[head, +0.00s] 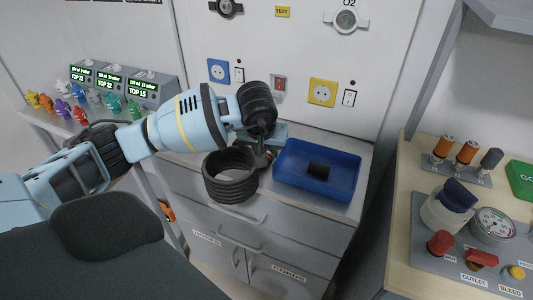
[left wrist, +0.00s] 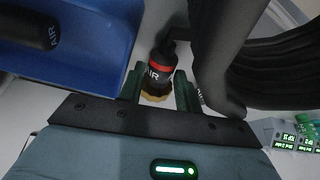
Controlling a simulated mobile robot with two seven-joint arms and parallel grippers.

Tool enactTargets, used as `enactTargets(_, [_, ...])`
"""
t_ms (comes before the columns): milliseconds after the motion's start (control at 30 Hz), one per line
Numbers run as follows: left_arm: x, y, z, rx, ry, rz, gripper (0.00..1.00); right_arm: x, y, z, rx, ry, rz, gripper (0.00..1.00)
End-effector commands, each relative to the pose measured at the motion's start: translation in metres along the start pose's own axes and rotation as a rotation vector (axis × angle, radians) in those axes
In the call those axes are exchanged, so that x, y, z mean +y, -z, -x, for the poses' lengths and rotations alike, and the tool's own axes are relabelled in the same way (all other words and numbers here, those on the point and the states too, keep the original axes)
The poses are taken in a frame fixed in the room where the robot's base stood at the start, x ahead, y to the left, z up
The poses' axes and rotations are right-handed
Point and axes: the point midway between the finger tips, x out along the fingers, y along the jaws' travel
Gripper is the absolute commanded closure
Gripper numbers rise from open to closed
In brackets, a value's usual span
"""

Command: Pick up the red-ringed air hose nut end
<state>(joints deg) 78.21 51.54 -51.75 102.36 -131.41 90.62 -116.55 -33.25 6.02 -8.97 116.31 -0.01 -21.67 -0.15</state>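The red-ringed air hose nut end (left wrist: 158,72) is black with a red ring, an AIR label and a brass-coloured nut. In the left wrist view it lies between the two dark green fingers of my left gripper (left wrist: 159,88). The fingers stand apart, one on each side of it; firm contact is not visible. In the head view my left gripper (head: 265,153) points down at the counter between the black coiled hose (head: 231,187) and the blue tray, and mostly hides the nut end. The coil also fills the upper right of the left wrist view (left wrist: 278,65). My right gripper is not in view.
The blue tray (head: 313,188) holds a black piece (head: 318,169), marked AIR in the left wrist view (left wrist: 35,28). The wall with sockets rises close behind the counter. Lit display units (head: 114,84) and coloured fittings stand left; a panel with a gauge (head: 494,223) stands right.

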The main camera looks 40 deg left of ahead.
Motion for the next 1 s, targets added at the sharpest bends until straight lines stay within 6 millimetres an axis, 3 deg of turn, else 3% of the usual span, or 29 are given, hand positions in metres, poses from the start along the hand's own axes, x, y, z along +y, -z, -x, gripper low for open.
enactTargets(333, [0.0001, -0.0002, -0.0082, 0.000, -0.001, -0.001, 0.66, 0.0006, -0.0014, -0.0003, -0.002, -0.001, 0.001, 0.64])
enactTargets(600, [0.0001, -0.0001, -0.0079, 0.000, -0.001, -0.001, 1.00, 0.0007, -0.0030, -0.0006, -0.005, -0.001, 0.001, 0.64])
enactTargets(1000, [0.0002, 0.0028, -0.0024, 0.003, -0.001, 0.000, 1.00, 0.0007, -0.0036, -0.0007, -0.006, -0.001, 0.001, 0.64])
